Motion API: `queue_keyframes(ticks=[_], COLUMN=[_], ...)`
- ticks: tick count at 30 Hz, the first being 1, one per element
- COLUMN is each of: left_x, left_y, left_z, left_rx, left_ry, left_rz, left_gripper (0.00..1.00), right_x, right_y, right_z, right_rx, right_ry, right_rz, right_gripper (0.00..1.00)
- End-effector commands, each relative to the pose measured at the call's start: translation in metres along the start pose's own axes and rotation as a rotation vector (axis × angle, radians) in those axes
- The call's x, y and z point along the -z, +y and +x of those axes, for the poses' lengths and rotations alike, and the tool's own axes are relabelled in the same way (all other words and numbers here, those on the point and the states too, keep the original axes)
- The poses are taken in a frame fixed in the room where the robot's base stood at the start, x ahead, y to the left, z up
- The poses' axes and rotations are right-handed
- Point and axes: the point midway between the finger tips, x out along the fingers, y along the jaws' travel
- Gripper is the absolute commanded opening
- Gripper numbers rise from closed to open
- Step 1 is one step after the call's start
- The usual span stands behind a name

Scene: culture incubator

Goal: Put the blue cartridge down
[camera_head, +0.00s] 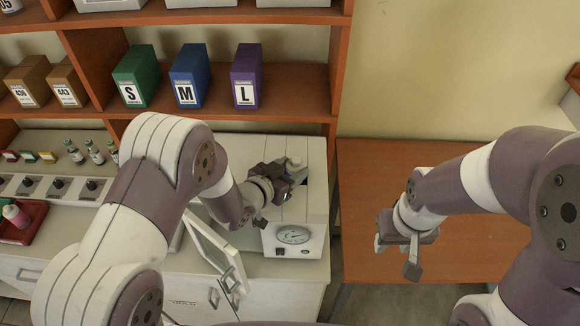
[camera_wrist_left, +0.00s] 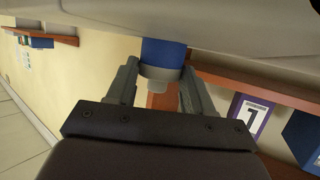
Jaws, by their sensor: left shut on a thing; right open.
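My left gripper (camera_head: 284,180) is over the top of the white incubator box (camera_head: 312,205), which has a round dial on its front. In the left wrist view its fingers (camera_wrist_left: 162,85) are shut on the blue cartridge (camera_wrist_left: 163,53), which has a pale grey end. The cartridge's blue end is close to a pale surface at the top of that view; I cannot tell if they touch. In the head view the gripper mostly hides the cartridge. My right gripper (camera_head: 402,255) is open and empty above the brown table.
A white framed door (camera_head: 213,250) stands open left of the incubator. Green (camera_head: 136,76), blue (camera_head: 190,76) and purple (camera_head: 247,76) boxes stand on the shelf behind. Small vials (camera_head: 95,152) and a red tray (camera_head: 22,226) are at left. The brown table (camera_head: 365,195) is bare.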

Motion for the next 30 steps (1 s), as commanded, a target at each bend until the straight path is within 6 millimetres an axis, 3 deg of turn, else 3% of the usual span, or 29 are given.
queue_keyframes(ticks=[7, 8, 9, 10, 20, 21, 23, 30], left_x=[-0.004, -0.003, -0.003, -0.003, 0.004, 0.0, -0.001, -0.001], left_y=[0.0, 0.0, 0.0, 0.0, 0.0, 0.0, -0.001, -0.002], left_z=[0.002, 0.001, 0.001, 0.001, -0.002, -0.005, -0.015, -0.076], left_rx=[0.0, 0.0, 0.0, 0.0, 0.0, 0.0, 0.001, 0.004], left_ry=[0.002, 0.001, 0.001, 0.001, 0.001, 0.001, 0.002, 0.002], left_rz=[0.0, 0.0, 0.0, 0.0, 0.0, 0.0, 0.0, -0.001], left_gripper=[0.19, 0.61, 0.74, 0.77, 0.77, 0.77, 0.77, 0.77], right_x=[-0.001, -0.001, -0.001, -0.001, 0.0, 0.0, -0.001, -0.002], right_y=[0.0, 0.0, 0.0, 0.0, 0.0, 0.0, 0.0, 0.0], right_z=[0.006, 0.004, 0.004, 0.004, -0.004, 0.002, 0.006, 0.019], right_rx=[0.0, 0.0, 0.0, 0.0, 0.0, 0.0, 0.0, 0.0], right_ry=[0.0, 0.0, 0.0, 0.0, 0.0, 0.0, 0.0, 0.0], right_rz=[0.0, 0.0, 0.0, 0.0, 0.0, 0.0, 0.0, 0.0], right_gripper=[0.43, 0.43, 0.43, 0.43, 0.43, 0.43, 0.43, 0.43])
